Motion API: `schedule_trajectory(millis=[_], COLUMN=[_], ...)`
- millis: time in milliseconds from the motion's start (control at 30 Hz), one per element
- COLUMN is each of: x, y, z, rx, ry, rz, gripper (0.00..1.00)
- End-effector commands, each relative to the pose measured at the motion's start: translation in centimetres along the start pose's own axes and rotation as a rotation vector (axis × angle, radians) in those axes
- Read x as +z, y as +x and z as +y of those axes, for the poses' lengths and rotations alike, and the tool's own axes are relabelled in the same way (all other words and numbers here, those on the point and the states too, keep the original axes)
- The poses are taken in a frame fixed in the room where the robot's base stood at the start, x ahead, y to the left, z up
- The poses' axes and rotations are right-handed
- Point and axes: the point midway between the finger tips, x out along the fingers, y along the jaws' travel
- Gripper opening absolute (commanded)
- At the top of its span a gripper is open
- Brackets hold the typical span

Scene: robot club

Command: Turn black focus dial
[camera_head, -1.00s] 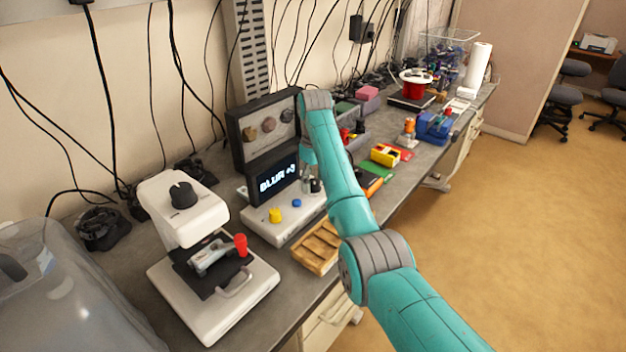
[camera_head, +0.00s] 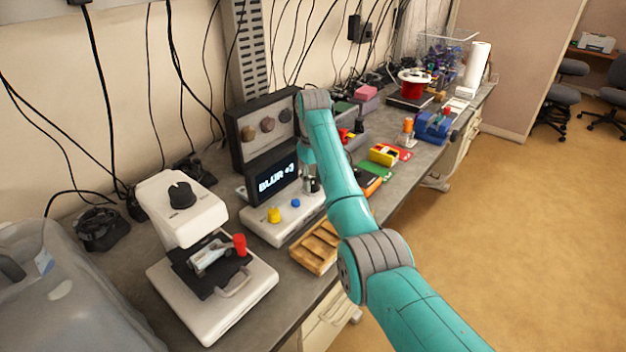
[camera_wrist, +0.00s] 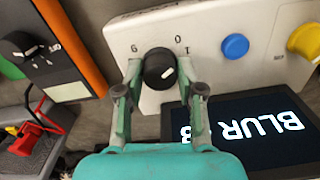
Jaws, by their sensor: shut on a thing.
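The black focus dial (camera_wrist: 159,69) with a white mark is on a white panel (camera_wrist: 200,30) in the wrist view. My gripper (camera_wrist: 160,84) points at it, with one finger on each side, shut on the dial. In the head view my gripper (camera_head: 312,184) is at the right end of the white console (camera_head: 284,228), and the dial is mostly hidden by it. The console's dark screen (camera_head: 273,179) reads "BLUR" with a figure after it; it shows upside down in the wrist view (camera_wrist: 245,130).
A blue button (camera_wrist: 235,46) and a yellow knob (camera_wrist: 304,41) sit beside the dial. A white microscope (camera_head: 205,250) with its own black knob stands to the left. A wooden tray (camera_head: 316,248) lies in front of the console. Another black knob (camera_wrist: 18,46) is on a dark device.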

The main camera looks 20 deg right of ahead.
Motion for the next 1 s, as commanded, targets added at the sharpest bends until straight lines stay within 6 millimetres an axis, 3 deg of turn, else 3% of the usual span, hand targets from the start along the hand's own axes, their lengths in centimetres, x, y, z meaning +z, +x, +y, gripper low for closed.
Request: schedule_trajectory(millis=[1000], x=[0.02], y=[0.07], z=[-0.01], rx=[0.000], ry=[0.954], rz=[-0.001], gripper=[0.03])
